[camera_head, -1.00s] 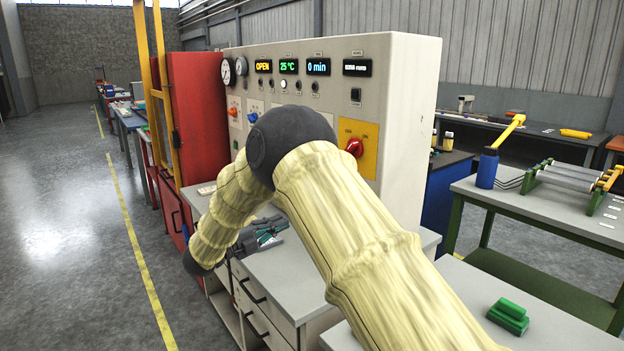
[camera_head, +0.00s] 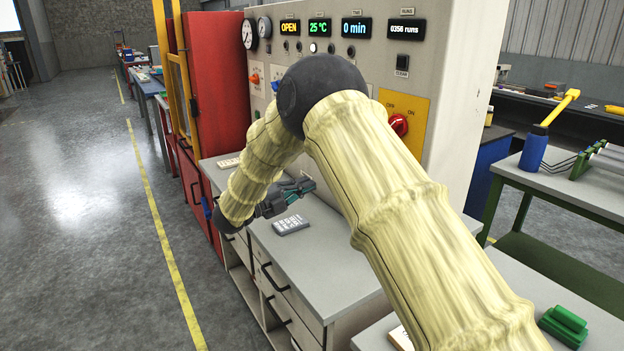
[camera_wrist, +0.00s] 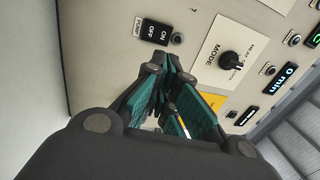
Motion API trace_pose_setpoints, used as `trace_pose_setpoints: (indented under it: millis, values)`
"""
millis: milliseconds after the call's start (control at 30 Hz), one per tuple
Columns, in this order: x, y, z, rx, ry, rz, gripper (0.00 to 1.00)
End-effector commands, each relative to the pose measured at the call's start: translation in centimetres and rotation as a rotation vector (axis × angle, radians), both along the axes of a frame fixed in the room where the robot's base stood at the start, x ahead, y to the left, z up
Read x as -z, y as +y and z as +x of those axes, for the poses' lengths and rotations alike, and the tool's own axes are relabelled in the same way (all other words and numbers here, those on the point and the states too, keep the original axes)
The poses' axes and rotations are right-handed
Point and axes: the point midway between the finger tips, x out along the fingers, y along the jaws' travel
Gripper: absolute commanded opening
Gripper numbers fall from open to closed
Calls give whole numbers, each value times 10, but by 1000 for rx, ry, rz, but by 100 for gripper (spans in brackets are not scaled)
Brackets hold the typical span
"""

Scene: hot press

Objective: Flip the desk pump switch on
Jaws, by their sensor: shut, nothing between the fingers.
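The pump switch (camera_wrist: 155,33) is a black rocker marked ON and OFF on the pale panel, with a small PUMP label beside it, at the upper left of the wrist view. I cannot tell which way it is set. In the head view I cannot make it out; my arm covers part of the panel. My gripper (camera_wrist: 170,72) is shut and empty, with dark, green-padded fingers pointing toward the panel. In the wrist view its tips lie below and right of the switch, apart from it in the picture. In the head view my gripper (camera_head: 302,187) is above the desk top.
The control panel (camera_head: 455,75) rises behind the desk (camera_head: 335,270). A red switch (camera_head: 398,125) sits on its yellow plate. A MODE knob (camera_wrist: 231,60) is right of the pump switch. A grey keypad-like object (camera_head: 291,225) lies on the desk. A red cabinet (camera_head: 215,80) stands left.

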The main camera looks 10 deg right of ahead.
Motion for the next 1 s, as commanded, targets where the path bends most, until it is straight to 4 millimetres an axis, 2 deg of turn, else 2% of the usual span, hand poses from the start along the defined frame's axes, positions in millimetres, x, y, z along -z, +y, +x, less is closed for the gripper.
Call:
trace_pose_setpoints:
  millis: [400,700,1000]
  values:
    - [-9,-62,24,1,0,0,0]
    - [-14,-101,39,-2,-1,-1,0]
    - [-16,-115,45,-3,-2,1,0]
